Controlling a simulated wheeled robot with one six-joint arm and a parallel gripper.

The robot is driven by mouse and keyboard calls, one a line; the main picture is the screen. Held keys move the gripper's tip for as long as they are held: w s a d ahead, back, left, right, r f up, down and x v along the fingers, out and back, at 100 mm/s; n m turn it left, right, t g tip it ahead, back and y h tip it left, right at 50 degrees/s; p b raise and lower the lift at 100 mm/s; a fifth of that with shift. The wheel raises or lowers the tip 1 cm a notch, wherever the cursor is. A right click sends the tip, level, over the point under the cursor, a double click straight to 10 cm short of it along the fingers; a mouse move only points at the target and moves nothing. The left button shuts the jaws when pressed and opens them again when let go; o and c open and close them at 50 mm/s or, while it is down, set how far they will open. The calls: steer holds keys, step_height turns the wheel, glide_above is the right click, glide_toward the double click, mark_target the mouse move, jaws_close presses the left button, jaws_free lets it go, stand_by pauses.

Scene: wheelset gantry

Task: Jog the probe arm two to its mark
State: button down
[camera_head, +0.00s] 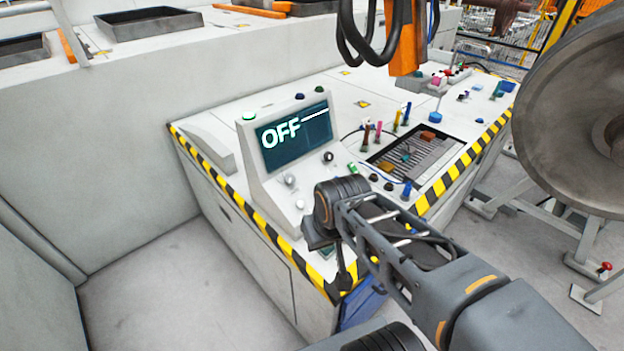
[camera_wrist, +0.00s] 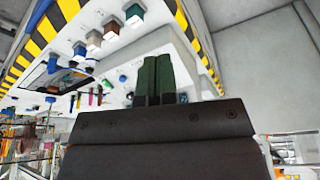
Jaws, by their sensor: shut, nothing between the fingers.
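The control console has a tilted screen (camera_head: 294,137) that reads OFF, with a white line beside the word. Around it are a grey knob (camera_head: 290,180), a dark knob (camera_head: 328,156), a white button (camera_head: 300,204) and a green button (camera_head: 249,116). Small dark knobs (camera_head: 373,178) stand on the deck to the right. I cannot tell which part is probe arm two or its mark. My gripper (camera_wrist: 156,62) is shut and empty in the wrist view, with green fingers over the white console. In the head view my arm hides part of the console's front corner.
An inset tray (camera_head: 440,160) holds small coloured parts. Coloured blocks (camera_wrist: 112,28) stand along the console edge in the wrist view. An orange hanging unit (camera_head: 405,40) with black cables is above the deck. A large steel wheel (camera_head: 580,110) stands right. Floor at left (camera_head: 170,290) is clear.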

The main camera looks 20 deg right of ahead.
steer(key=w+f+m+t+y+b, duration=0.1)
steer(key=w+f+m+y, duration=0.1)
steer(key=w+m+y, duration=0.7)
steer(key=w+d+f+m+t+h, duration=0.1)
steer(key=w+d+m+t, duration=0.6)
steer(key=w+d+m, duration=0.3)
steer(key=w+d, duration=0.2)
steer(key=shift+w+m+h+b, duration=0.35)
steer(key=shift+w+m+h, duration=0.05)
steer(key=shift+f, duration=0.2)
steer(key=w+f+b, duration=0.1)
steer(key=f, duration=0.1)
steer(key=f+b, duration=0.2)
steer(key=w+a+f+b, duration=0.1)
steer(key=f, duration=0.1)
steer(key=shift+w+f, duration=0.35)
steer(key=shift+w+a+f+b, duration=0.2)
steer(key=shift+w+f+b, duration=0.15)
steer(key=shift+f+b, duration=0.35)
